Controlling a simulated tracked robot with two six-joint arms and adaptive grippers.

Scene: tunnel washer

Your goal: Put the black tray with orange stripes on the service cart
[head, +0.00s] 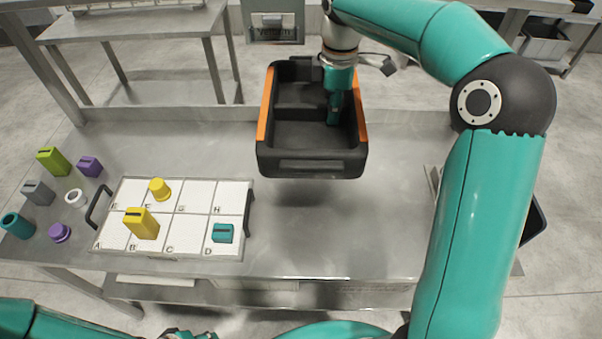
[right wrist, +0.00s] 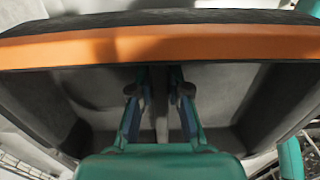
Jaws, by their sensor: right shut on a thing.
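The black tray with orange stripes (head: 312,165) is in the upper middle of the head view, open side up and empty, with an orange stripe along its left and right rims. It appears to hang over the steel bench, with a shadow below its front. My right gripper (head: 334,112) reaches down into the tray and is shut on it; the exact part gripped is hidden. The right wrist view shows the fingers (right wrist: 160,90) below the tray's orange rim (right wrist: 200,45). Part of my left gripper (head: 190,334) shows at the bottom edge. I cannot tell which surface is the service cart.
The steel bench (head: 330,235) is clear right of the white lettered board (head: 185,235), which holds yellow and teal pieces. Several coloured pieces stand left of the board. A steel table with a lower shelf (head: 150,22) stands at the back left.

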